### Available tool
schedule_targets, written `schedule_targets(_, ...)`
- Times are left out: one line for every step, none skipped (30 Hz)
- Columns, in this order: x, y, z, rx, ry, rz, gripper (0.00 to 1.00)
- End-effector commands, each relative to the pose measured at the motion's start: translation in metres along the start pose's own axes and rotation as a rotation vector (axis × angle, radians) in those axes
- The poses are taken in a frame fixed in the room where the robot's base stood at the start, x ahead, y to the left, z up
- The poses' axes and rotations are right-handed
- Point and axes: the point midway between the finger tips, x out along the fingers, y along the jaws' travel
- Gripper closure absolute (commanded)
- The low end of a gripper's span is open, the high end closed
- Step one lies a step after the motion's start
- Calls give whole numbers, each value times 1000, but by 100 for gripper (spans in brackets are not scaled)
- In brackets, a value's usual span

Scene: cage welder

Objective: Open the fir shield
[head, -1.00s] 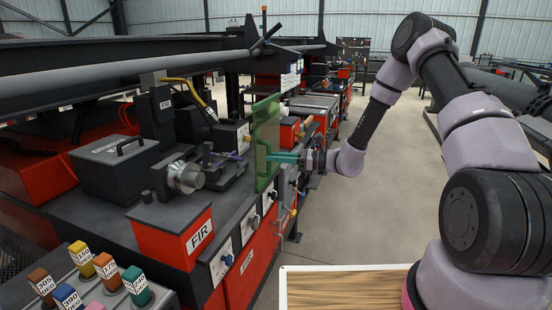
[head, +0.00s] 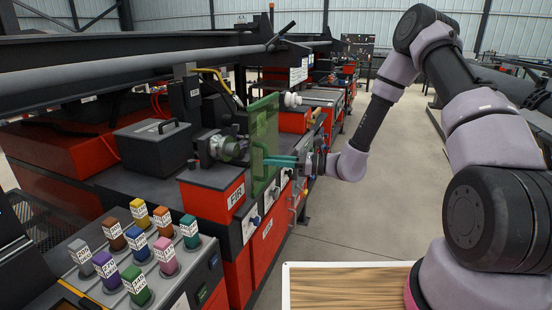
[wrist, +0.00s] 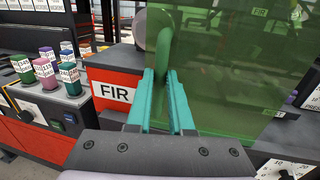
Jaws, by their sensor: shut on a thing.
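The fir shield (head: 264,138) is a translucent green panel standing upright at the front of the machine, just right of the round metal chuck (head: 212,148) in the head view. It fills the upper right of the wrist view (wrist: 225,60). Its green handle (wrist: 161,50) rises between the teal fingers of my gripper (wrist: 161,75), which is shut on it. My gripper (head: 281,161) reaches the shield from the right in the head view. Part of the chuck is hidden behind the panel.
A red box marked FIR (head: 215,197) stands in front of the chuck, with its label (wrist: 110,93) left of my fingers. A rack with several coloured blocks (head: 137,243) is nearer. Knobs (head: 254,220) line the front panel. Open floor (head: 340,220) lies to the right.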

Motion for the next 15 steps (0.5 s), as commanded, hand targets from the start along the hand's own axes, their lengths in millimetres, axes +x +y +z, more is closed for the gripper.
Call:
schedule_targets(1, 6, 0, 3, 0, 1, 100)
schedule_targets(1, 9, 0, 3, 0, 0, 100)
schedule_targets(2, 12, 0, 2, 0, 0, 100)
schedule_targets(2, 14, 0, 2, 0, 0, 100)
schedule_targets(3, 16, 0, 2, 0, 0, 100)
schedule_targets(3, 18, 0, 2, 0, 0, 100)
schedule_targets(3, 19, 0, 2, 0, 0, 100)
schedule_targets(4, 20, 0, 1, -1, 0, 100)
schedule_targets(4, 21, 0, 1, -1, 0, 100)
schedule_targets(4, 21, 0, 1, -1, 0, 100)
schedule_targets(4, 21, 0, 1, -1, 0, 100)
schedule_targets(4, 21, 0, 1, -1, 0, 100)
schedule_targets(4, 21, 0, 1, -1, 0, 100)
schedule_targets(4, 21, 0, 1, -1, 0, 100)
schedule_targets(4, 21, 0, 1, -1, 0, 100)
